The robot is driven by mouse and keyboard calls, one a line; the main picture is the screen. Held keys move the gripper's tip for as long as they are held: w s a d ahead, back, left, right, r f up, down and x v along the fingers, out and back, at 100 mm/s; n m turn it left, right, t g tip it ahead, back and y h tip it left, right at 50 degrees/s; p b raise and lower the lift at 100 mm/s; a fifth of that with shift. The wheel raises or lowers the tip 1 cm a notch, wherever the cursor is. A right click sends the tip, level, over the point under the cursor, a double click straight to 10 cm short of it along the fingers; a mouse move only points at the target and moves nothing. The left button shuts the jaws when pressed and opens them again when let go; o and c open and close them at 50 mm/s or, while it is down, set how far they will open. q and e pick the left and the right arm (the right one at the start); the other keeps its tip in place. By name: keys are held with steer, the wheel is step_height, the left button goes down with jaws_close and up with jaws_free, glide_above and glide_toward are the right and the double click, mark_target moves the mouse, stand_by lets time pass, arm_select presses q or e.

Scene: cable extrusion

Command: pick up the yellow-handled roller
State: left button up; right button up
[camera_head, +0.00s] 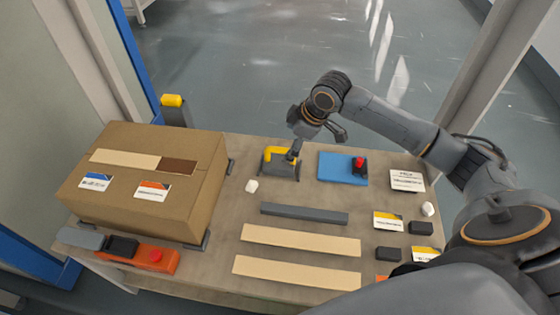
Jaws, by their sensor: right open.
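The yellow-handled roller (271,152) is on the table near its far edge, with a bright yellow handle over a dark grey body. My left gripper is out of view.
A cardboard box (195,155) fills the table's left side. A blue pad (335,168) with a red-topped black item (359,166) lies right of the roller. A white piece (252,186), a grey bar (303,214) and two tan strips (300,241) lie nearer.

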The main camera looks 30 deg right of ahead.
steer(key=b, duration=0.2)
glide_above(272, 160)
steer(key=s+d, duration=0.2)
steer(key=s, duration=0.1)
steer(key=f, duration=0.6)
steer(key=shift+w+a+f, duration=0.15)
steer(key=shift+a, duration=0.1)
steer(key=b+x, duration=0.1)
steer(key=x, duration=0.4)
steer(key=shift+a+b, duration=0.15)
steer(key=shift+b, duration=0.15)
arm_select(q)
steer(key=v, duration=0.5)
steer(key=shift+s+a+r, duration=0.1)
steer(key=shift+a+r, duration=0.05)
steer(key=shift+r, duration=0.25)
arm_select(e)
steer(key=c, duration=1.2)
